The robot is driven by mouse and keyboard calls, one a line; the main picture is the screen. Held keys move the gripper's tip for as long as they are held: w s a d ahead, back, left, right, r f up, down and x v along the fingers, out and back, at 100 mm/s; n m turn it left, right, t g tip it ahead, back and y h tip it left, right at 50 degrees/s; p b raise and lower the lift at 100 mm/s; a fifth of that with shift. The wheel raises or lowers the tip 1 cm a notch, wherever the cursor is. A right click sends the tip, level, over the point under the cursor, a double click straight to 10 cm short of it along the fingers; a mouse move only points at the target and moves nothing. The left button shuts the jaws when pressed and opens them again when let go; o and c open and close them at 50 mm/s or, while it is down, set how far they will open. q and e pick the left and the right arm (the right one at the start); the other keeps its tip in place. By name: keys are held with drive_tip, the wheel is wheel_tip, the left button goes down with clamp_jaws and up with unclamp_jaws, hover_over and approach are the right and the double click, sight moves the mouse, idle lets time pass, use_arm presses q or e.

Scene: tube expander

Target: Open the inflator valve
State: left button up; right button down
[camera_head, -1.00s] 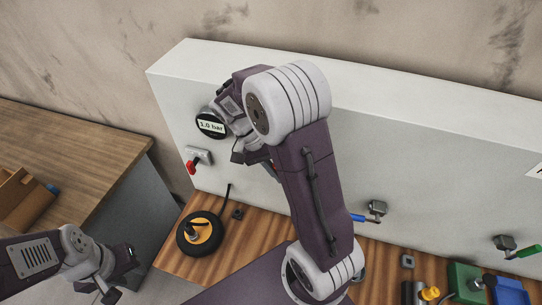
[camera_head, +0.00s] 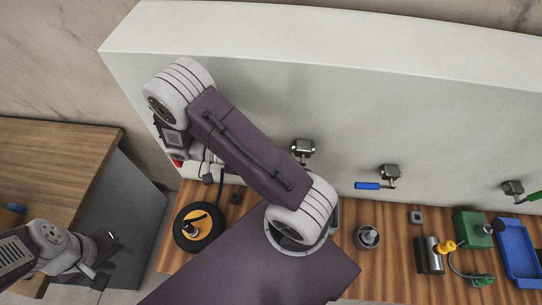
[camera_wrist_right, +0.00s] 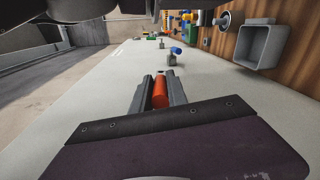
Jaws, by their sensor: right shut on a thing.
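The inflator valve's red handle (camera_head: 178,162) shows only in part at the left end of the grey panel (camera_head: 330,120), behind my right arm. In the right wrist view, my right gripper (camera_wrist_right: 160,94) has its two fingers closed on either side of the red handle (camera_wrist_right: 160,90). The valve body is mostly hidden, so its turn angle cannot be told. The pressure gauge is hidden behind my right arm. My left gripper (camera_head: 106,259) hangs empty at the lower left, fingers apart, away from the panel.
A black tyre with a yellow hub (camera_head: 200,227) lies on the wooden bench (camera_head: 390,250). A blue-handled valve (camera_head: 374,185) and a green-handled valve (camera_head: 530,198) are on the panel. A green box (camera_head: 472,228) and a blue tray (camera_head: 518,250) stand right. A table (camera_head: 50,160) is left.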

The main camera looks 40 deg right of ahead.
drive_tip(key=shift+w+f+g+h+b, duration=0.1)
drive_tip(key=shift+f+g+h+b, duration=0.5)
drive_tip(key=shift+g, duration=0.1)
drive_tip(key=c, duration=1.3)
unclamp_jaws()
drive_tip(key=shift+d, duration=0.2)
